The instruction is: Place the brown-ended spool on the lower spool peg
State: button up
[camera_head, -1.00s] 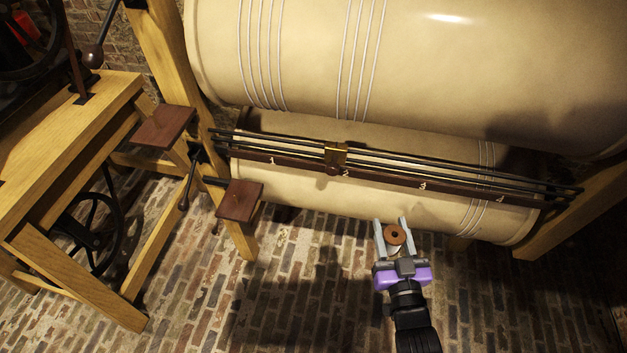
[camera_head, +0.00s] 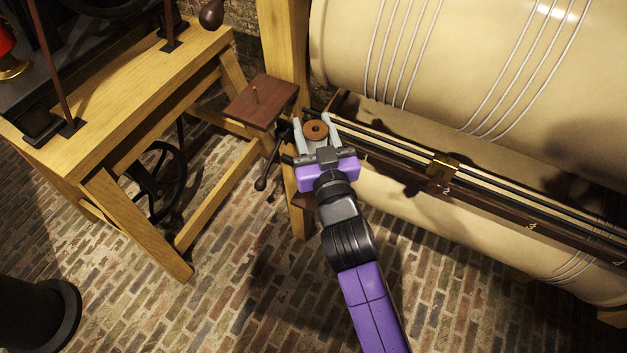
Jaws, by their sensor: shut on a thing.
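The lower shelf (camera_head: 303,201) is mostly hidden behind my gripper; only a small brown edge shows left of my wrist. Its peg cannot be seen.
A wooden post (camera_head: 284,45) stands behind the shelves. A dark crank handle (camera_head: 266,172) hangs left of the gripper. Large cream drums (camera_head: 480,60) and a rail with a brass slider (camera_head: 441,172) fill the right. A wooden bench (camera_head: 120,110) stands left.

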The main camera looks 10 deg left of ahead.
notch_tip(320, 180, down, 14)
jog(key=b, duration=0.7)
jog(key=shift+r, duration=0.2)
jog(key=shift+f+b, duration=1.9)
jog(key=shift+f, duration=0.45)
jog(key=shift+d, duration=0.1)
jog(key=shift+f, duration=0.2)
jog(key=o, duration=1.3)
jog(key=shift+r, duration=0.1)
